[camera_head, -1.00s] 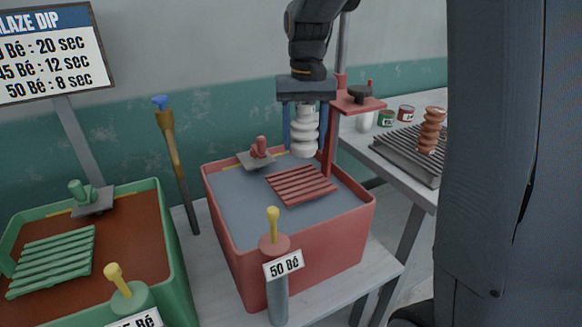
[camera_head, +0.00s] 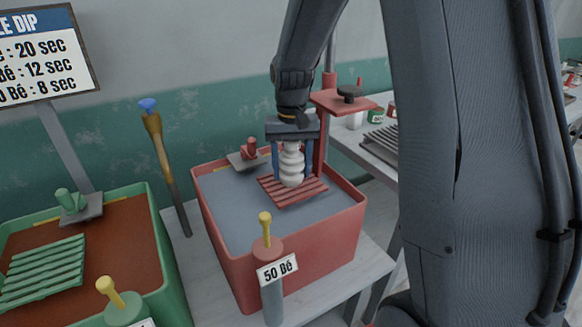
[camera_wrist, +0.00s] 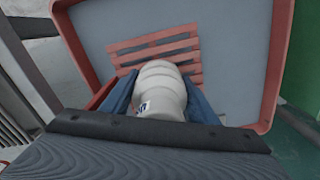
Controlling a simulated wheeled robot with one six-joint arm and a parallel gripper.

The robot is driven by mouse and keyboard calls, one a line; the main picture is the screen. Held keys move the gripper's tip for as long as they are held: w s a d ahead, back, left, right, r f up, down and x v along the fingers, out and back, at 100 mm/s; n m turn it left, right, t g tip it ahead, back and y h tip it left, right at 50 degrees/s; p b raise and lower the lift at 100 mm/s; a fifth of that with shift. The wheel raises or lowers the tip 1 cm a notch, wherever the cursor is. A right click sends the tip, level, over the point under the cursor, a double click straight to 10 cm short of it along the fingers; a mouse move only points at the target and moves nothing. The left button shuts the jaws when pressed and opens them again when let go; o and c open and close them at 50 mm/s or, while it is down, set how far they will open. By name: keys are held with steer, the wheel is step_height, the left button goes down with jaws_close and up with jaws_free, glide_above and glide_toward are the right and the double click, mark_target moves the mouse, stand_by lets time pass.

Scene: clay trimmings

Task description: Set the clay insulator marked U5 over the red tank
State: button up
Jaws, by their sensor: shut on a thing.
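The white ribbed clay insulator (camera_head: 291,166) is upright between the blue fingers of my gripper (camera_head: 292,163), which is shut on it. In the wrist view the insulator (camera_wrist: 160,82) shows a small dark mark low on its side, too small to read. The red tank (camera_head: 300,248) holds grey-blue liquid and a red slatted rack (camera_head: 290,195). The insulator hangs above the rack; I cannot tell exactly how far its lower end is from the slats.
A red post with a plate (camera_head: 343,104) rises behind the tank's right side. A green tank (camera_head: 170,245) with brown liquid stands at the left. A float tool with a 50 Bé tag (camera_head: 277,269) stands at the front.

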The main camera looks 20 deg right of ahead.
steer(key=shift+f, duration=0.15)
steer(key=o, duration=1.7)
step_height(320, 180, up, 12)
steer(key=shift+r+b, duration=0.15)
steer(key=shift+b, duration=0.95)
